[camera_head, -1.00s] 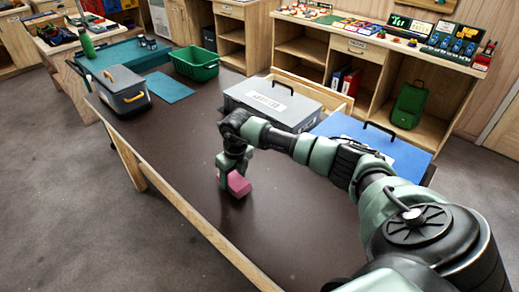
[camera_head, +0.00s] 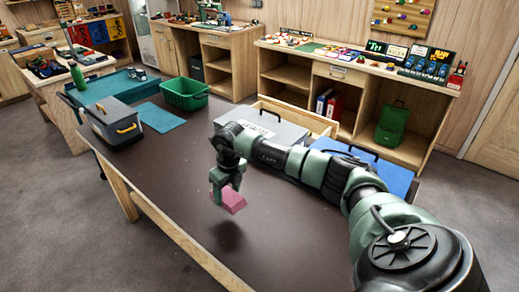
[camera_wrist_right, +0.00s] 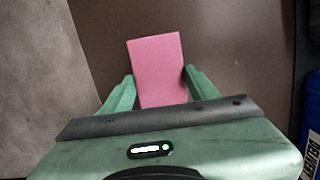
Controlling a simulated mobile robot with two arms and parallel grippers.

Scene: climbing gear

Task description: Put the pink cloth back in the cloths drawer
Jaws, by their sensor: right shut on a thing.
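The pink cloth (camera_head: 233,200) is a small folded block. My right gripper (camera_head: 222,197) is shut on it and holds it above the dark table (camera_head: 175,165), with a shadow below. In the right wrist view the cloth (camera_wrist_right: 157,68) sits between the two green fingers of the gripper (camera_wrist_right: 160,92). An open wooden drawer (camera_head: 298,115) shows behind the grey case; its inside is mostly hidden, and I cannot tell whether it is the cloths drawer. My left gripper is not in view.
A grey case (camera_head: 262,128) and a blue case (camera_head: 375,170) lie on the table's far side, partly behind my right arm. A green basket (camera_head: 186,95), a teal mat (camera_head: 158,117) and a dark toolbox (camera_head: 113,124) are at the far left. The table's middle is bare.

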